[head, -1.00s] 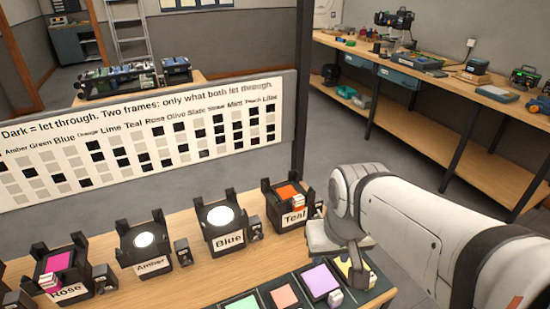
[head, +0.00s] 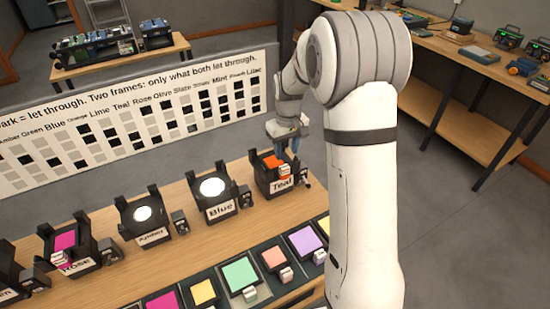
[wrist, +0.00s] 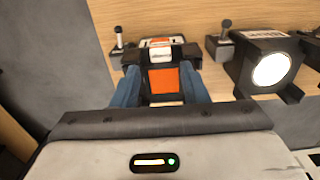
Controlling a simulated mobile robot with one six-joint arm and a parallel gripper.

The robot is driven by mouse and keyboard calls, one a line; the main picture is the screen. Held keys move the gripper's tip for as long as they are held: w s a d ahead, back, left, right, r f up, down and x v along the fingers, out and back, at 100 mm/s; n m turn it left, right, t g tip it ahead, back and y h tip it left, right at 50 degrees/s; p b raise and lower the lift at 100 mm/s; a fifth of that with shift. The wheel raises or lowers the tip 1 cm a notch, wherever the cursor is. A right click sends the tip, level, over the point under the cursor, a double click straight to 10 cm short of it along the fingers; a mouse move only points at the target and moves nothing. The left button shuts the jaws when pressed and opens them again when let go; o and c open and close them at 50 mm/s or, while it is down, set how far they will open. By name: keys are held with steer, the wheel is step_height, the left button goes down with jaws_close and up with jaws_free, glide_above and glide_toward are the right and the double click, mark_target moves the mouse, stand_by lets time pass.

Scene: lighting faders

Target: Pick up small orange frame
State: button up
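The small orange frame (head: 272,162) sits in the black lamp holder labelled Teal (head: 277,180), at the right end of the row. A pale tab (head: 284,170) shows at the front of the frame. My gripper (head: 289,145) is just above and behind this holder in the head view. In the wrist view its two blue fingers are apart, with the orange frame (wrist: 164,80) visible between them. The gripper is open and empty. I cannot tell how far the fingertips are above the frame.
Lamp holders labelled Blue (head: 221,208), Amber (head: 152,235) and Rose (head: 78,267) stand left along the table (head: 190,262). A dark tray (head: 230,272) of coloured frames lies in front. A chart board (head: 150,118) stands behind. The Blue lamp (wrist: 272,70) is close beside in the wrist view.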

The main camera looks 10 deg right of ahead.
mark_target(285, 167)
steer(key=shift+w+f, duration=0.5)
steer(key=shift+f, duration=0.2)
step_height(285, 167, down, 7)
steer(key=shift+s+a+f+p, duration=0.15)
steer(key=shift+p, duration=0.85)
steer(key=c, duration=0.8)
step_height(285, 167, up, 11)
steer(key=b, duration=0.1)
